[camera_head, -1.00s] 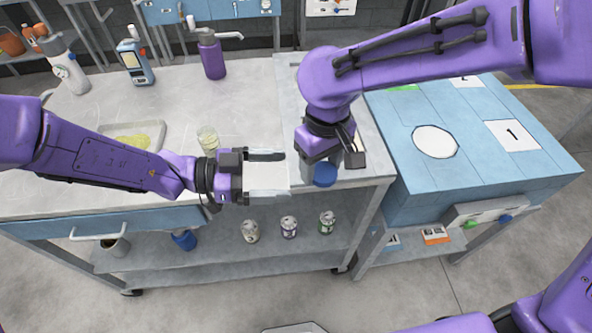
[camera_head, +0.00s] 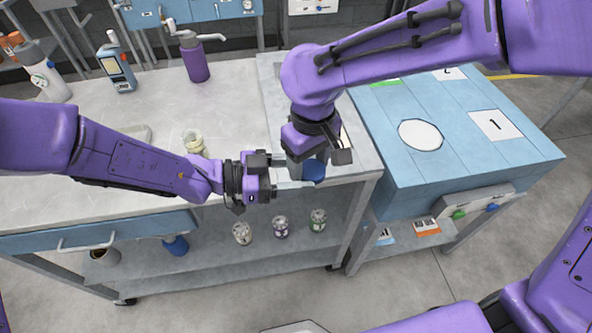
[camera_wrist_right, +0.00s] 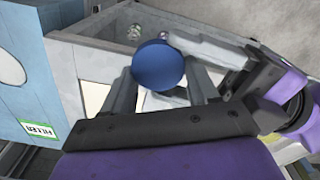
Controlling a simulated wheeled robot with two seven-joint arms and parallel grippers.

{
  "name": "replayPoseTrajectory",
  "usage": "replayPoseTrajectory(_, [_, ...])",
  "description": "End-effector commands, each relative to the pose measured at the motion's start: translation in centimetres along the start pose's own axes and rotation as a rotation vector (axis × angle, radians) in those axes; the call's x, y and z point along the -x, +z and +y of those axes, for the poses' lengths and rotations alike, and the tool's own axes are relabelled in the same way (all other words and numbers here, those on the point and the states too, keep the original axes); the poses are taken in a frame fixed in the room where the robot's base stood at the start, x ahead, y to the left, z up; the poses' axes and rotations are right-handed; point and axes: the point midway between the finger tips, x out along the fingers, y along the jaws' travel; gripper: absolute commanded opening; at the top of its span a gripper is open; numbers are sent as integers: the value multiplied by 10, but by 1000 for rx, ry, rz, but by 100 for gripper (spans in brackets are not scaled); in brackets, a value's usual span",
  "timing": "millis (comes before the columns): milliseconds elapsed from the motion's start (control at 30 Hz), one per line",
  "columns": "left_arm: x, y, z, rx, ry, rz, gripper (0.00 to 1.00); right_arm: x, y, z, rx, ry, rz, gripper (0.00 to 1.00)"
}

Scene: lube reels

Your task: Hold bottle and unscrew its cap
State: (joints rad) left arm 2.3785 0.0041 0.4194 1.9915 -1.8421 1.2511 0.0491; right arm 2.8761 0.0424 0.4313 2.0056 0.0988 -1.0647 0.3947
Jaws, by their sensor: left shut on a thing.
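The bottle's round blue cap (camera_head: 313,171) shows at the front right edge of the workbench in the head view. The same cap is seen from above in the right wrist view (camera_wrist_right: 158,65). The bottle's body is mostly hidden by the grippers. My left gripper (camera_head: 288,174) comes in from the left, shut on the bottle just below the cap. One of its grey fingers crosses beside the cap in the right wrist view. My right gripper (camera_wrist_right: 160,88) is above, pointing down, with its fingers apart on either side near the cap. I cannot tell whether they touch it.
A small glass jar (camera_head: 194,142) stands on the bench left of the grippers. Several cans sit on the lower shelf (camera_head: 215,262). A blue box (camera_head: 460,135) is to the right.

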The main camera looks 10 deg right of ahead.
Motion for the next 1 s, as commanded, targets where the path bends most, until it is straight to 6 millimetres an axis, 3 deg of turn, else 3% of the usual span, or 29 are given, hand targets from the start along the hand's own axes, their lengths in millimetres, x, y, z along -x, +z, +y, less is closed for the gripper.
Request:
replayPoseTrajectory(33, [1, 0, -3, -1, -8, -1, 31, 0, 1, -1, 1, -2, -4, 72])
replayPoseTrajectory(100, [1, 0, -3, -1, -8, -1, 32, 0, 1, -2, 1, -3, -5, 89])
replayPoseTrajectory(467, [1, -1, -4, -2, -11, 0, 32, 7, 1, -3, 3, -5, -3, 89])
replayPoseTrajectory(533, [2, 0, -5, -3, -12, -1, 33, 20, 1, -3, 4, -4, 0, 89])
replayPoseTrajectory(600, [2, 0, -5, -2, -13, -2, 22, 37, 1, -2, 4, -4, 1, 89])
replayPoseTrajectory(800, [1, 0, -3, -2, -9, -1, 22, 88, 0, -2, 4, -8, 2, 89])
replayPoseTrajectory(1000, [1, 0, -2, -1, -7, -1, 21, 116, 0, 0, 1, -2, -1, 89])
